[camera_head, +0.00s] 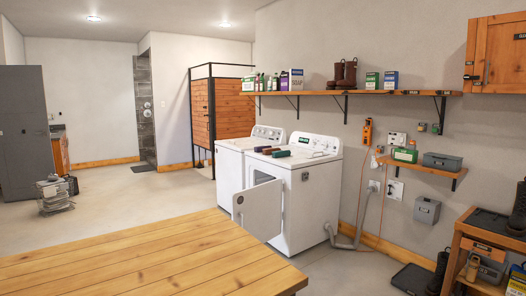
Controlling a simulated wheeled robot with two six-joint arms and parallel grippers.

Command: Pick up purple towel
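Three small rolled cloths lie on top of the white dryer (312,190) at the middle of the head view. The leftmost roll (261,149) looks dark purple, though it is small and its colour is hard to tell. Beside it are a reddish-brown roll (270,151) and a green roll (281,154). Neither of my grippers is in view.
The dryer's front door (258,208) stands open. A white washer (231,165) is beside it. A wooden table (140,265) fills the lower left foreground. A wall shelf (350,93) hangs above the machines. A wooden rack (470,240) stands at right. Floor at left is mostly clear.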

